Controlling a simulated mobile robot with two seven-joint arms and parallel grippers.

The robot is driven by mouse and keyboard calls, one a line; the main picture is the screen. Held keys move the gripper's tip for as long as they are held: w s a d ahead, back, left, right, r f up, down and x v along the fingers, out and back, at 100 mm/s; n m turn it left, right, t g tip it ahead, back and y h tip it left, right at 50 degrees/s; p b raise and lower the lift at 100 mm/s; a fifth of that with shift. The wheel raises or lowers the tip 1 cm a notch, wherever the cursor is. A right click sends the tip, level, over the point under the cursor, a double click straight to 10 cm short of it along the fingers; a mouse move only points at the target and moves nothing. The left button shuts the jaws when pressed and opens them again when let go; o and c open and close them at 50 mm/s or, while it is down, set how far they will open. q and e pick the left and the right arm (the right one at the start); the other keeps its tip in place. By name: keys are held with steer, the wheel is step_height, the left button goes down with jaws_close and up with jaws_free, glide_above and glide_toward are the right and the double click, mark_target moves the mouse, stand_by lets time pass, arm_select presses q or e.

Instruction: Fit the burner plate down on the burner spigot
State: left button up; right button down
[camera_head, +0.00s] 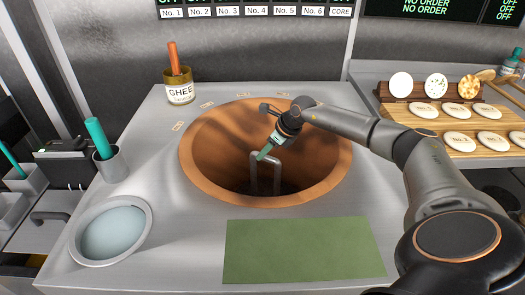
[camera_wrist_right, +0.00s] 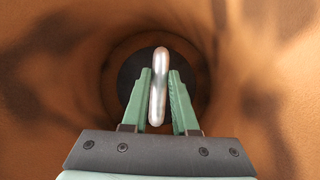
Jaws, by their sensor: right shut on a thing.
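My right gripper (camera_head: 266,152) reaches down into the clay mouth of the tandoor (camera_head: 205,160). Its green fingers are shut on a grey metal loop handle (camera_head: 277,178) that stands up inside the oven. In the right wrist view, the handle (camera_wrist_right: 158,88) shows as a bright bar between the fingers. A dark round shape (camera_wrist_right: 130,68), which looks like the burner plate, lies below it. The burner spigot is not visible, so I cannot tell whether the plate sits on it. My left gripper is not in view.
A ghee jar (camera_head: 180,92) stands behind the oven mouth. A cup with a green-handled tool (camera_head: 110,163) and a round basin (camera_head: 112,232) are at the left. A green mat (camera_head: 304,250) lies in front. Bread boards (camera_head: 455,135) stand at the right.

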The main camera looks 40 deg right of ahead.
steer(key=shift+w+r, duration=0.1)
steer(key=shift+r, duration=0.15)
steer(key=shift+f+b, duration=0.7)
steer(key=shift+f, duration=0.7)
